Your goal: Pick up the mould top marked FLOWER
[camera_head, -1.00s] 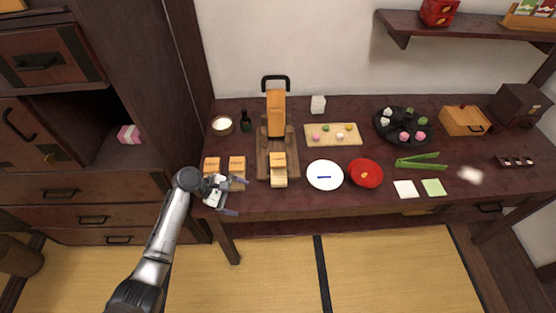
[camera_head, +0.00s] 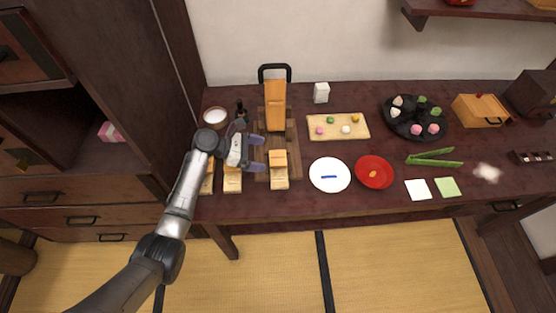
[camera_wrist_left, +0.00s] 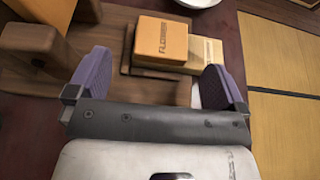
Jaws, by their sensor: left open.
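In the head view the mould top (camera_head: 278,158) is at the front of the dark wooden press (camera_head: 262,177). My left gripper (camera_head: 255,153) is open and empty just left of it. In the left wrist view the mould top lies beyond the open fingers (camera_wrist_left: 158,78), apart from them. My right gripper is not in view.
Another mould block (camera_head: 232,182) stands left of the press, partly behind my arm. A white plate (camera_head: 329,175), a red plate (camera_head: 374,172) and a sweets board (camera_head: 338,127) lie to the right.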

